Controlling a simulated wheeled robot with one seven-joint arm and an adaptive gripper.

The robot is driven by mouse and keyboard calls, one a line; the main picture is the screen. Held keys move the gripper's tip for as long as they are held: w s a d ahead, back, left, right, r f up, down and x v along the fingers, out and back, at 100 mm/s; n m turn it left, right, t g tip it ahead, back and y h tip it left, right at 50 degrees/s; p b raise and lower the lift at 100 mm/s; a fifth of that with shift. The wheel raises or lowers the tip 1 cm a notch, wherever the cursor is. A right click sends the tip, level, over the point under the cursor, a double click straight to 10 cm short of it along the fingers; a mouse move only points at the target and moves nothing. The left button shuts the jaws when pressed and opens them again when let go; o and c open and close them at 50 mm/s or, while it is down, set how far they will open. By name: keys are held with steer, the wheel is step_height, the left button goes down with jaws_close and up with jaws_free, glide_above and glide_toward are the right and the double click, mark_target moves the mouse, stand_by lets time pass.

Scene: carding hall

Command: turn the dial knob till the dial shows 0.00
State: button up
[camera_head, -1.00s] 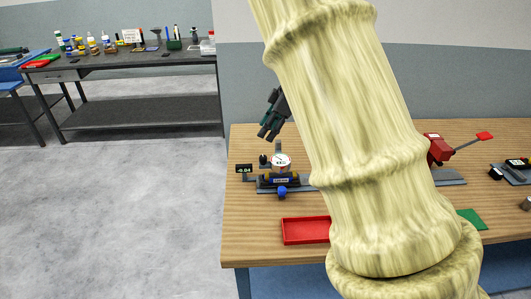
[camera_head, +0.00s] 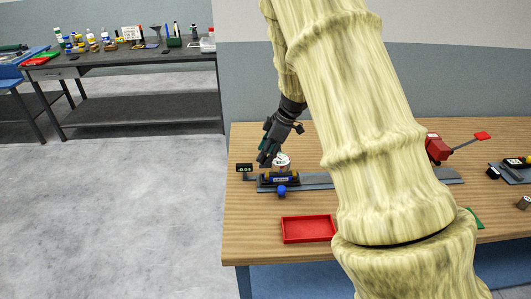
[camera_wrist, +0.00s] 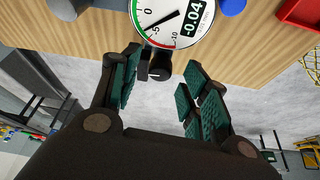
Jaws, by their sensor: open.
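The dial gauge (camera_wrist: 168,14) has a white round face, cut off by the top edge of the wrist view. Its black label (camera_wrist: 193,20) reads -0.04. In the head view the gauge (camera_head: 282,160) is partly hidden by my gripper. A small black dial knob (camera_wrist: 160,66) sticks out at the gauge's rim, beside a dark block. My gripper (camera_wrist: 163,86) is open, its teal-padded fingers on either side of the knob; the left finger is close to the dark block, and I cannot tell whether they touch. In the head view my gripper (camera_head: 265,160) comes down at the gauge's left.
A small display (camera_head: 244,168) stands left of the gauge. A blue ball knob (camera_head: 281,191) is at the fixture's front. A red tray (camera_head: 308,229) lies in front on the wooden bench (camera_head: 255,218). A red lever tool (camera_head: 438,148) is at right.

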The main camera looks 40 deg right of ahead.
steer(key=shift+w+a+f, duration=0.15)
steer(key=shift+f, duration=0.4)
jaws_close()
steer(key=shift+r+n+p, duration=0.15)
steer(key=shift+n+p, duration=0.15)
steer(key=shift+p, duration=0.25)
steer(key=shift+n+p, duration=0.3)
steer(key=shift+p, duration=0.1)
steer(key=shift+y, duration=0.3)
jaws_free()
